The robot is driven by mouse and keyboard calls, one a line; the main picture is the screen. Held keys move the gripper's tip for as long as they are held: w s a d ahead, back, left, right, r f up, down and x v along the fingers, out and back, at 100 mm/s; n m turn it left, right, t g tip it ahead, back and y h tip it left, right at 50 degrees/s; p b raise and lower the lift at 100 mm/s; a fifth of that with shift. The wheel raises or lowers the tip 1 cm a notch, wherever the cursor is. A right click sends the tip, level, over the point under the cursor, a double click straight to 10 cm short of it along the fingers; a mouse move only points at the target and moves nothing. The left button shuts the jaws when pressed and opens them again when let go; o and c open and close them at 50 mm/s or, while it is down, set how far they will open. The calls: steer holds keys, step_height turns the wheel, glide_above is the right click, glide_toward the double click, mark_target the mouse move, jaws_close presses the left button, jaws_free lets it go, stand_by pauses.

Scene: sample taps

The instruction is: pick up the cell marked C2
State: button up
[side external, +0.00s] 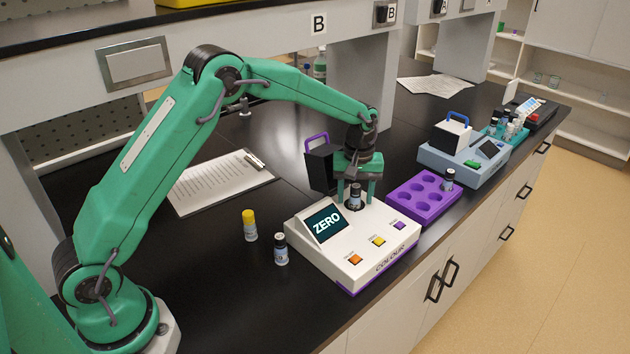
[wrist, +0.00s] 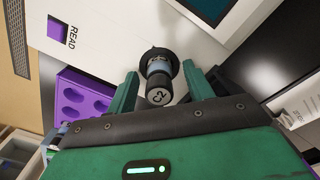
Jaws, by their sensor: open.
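The cell marked C2 (wrist: 158,84) has a black cap with white lettering and a pale blue body. It stands in the round well of the white colour meter (wrist: 120,22). In the side view the cell (side external: 355,197) rises from the meter (side external: 338,262), whose screen reads ZERO. My gripper (side external: 357,196) points down over the well, with one finger on each side of the cell. In the wrist view the gripper (wrist: 162,92) is open, with gaps between both fingers and the cell. The lower part of the cell is hidden in the well.
A black hinged lid with a purple handle (side external: 319,163) stands open behind the meter. A purple rack (side external: 408,203) with one vial (side external: 448,180) is to the right. A clipboard (side external: 218,183) lies behind.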

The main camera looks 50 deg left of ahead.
mark_target(356, 185)
steer(key=c, duration=1.1)
steer(key=shift+o, duration=0.2)
steer(key=shift+r, duration=0.85)
step_height(356, 185, up, 2)
steer(key=shift+w+r, duration=0.1)
steer(key=shift+r, duration=0.05)
steer(key=s+d+r, duration=0.6)
steer(key=d+r, duration=0.1)
steer(key=d, duration=0.2)
steer(key=shift+s+d, duration=0.35)
